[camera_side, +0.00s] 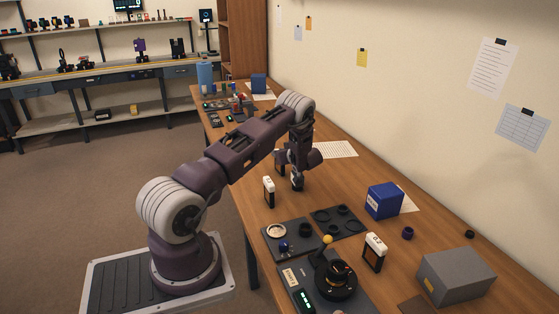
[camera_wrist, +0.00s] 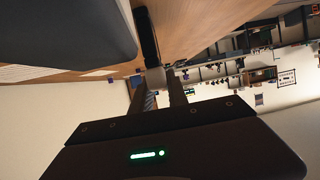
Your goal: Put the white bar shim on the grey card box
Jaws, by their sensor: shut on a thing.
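My gripper (camera_side: 298,178) is over the middle of the table in the side view, far from the grey card box. In the wrist view its fingers (camera_wrist: 164,86) are shut on a small pale piece, which I take for the white bar shim (camera_wrist: 155,77). A dark upright part shows right beyond the pale piece; I cannot tell whether they are joined. In the side view the held piece is too small to make out clearly. The grey card box (camera_side: 455,278) stands at the front right of the table, with its top clear.
A blue box (camera_side: 384,201) stands near the wall. White-topped dark pieces (camera_side: 268,191) (camera_side: 374,252) stand upright on the table. Dark trays (camera_side: 291,239) with small parts and a dark round assembly (camera_side: 336,280) lie at the front. A large dark shape (camera_wrist: 60,35) fills the wrist view's upper left.

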